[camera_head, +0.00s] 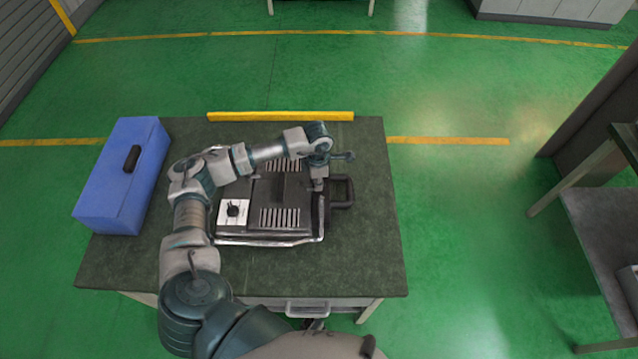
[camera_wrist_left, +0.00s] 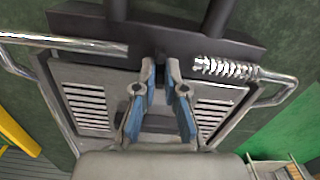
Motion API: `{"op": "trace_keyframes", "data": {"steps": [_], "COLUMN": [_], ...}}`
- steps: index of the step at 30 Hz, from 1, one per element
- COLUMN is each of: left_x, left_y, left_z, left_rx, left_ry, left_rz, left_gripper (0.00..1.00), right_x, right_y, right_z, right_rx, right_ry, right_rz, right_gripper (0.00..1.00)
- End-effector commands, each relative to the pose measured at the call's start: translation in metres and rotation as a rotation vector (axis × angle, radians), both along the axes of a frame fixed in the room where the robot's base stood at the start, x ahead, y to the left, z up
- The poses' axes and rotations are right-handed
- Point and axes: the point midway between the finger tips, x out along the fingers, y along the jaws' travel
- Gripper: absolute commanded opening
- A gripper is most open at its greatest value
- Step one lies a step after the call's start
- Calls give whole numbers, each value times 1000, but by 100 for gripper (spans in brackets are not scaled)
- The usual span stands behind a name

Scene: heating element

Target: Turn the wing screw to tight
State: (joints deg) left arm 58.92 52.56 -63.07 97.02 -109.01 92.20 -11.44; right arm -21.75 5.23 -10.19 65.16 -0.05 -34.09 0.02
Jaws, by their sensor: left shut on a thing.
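The dark grey heating element (camera_head: 262,198) lies on the table with two slotted vents, a white dial plate (camera_head: 233,212) and a bright metal frame around it. My left gripper (camera_head: 319,186) reaches over it from the left and points down at its right edge, beside the black handle (camera_head: 342,191). In the left wrist view the blue-padded fingers (camera_wrist_left: 160,76) are nearly together at the edge of the heating element (camera_wrist_left: 85,95). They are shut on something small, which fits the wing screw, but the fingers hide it. My right gripper is not in view.
A blue toolbox (camera_head: 115,180) stands on the table's left side. A yellow bar (camera_head: 280,116) lies along the far edge. The table (camera_head: 365,255) is clear at the front right. In the left wrist view a metal spring (camera_wrist_left: 225,68) lies right of the fingers.

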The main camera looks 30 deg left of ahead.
Motion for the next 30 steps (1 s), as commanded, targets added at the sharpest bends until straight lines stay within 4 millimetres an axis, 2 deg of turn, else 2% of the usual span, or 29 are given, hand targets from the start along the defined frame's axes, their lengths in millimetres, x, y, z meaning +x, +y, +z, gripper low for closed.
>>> {"op": "trace_keyframes", "data": {"steps": [9, 26, 27, 29, 30], "left_x": [2, 2, 2, 2, 2], "left_y": [3, 3, 2, 2, 2], "left_z": [1, 2, 2, 2, 2], "left_rx": [4, 3, 3, 3, 3], "left_ry": [-3, -5, -5, -4, -4], "left_rz": [-121, -149, -149, -149, -149], "left_gripper": [0, 0, 18, 33, 35], "right_x": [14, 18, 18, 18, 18], "right_y": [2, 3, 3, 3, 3], "right_z": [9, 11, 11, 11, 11], "right_rx": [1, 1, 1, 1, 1], "right_ry": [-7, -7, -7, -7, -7], "right_rz": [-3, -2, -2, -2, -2], "right_gripper": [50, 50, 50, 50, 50]}}
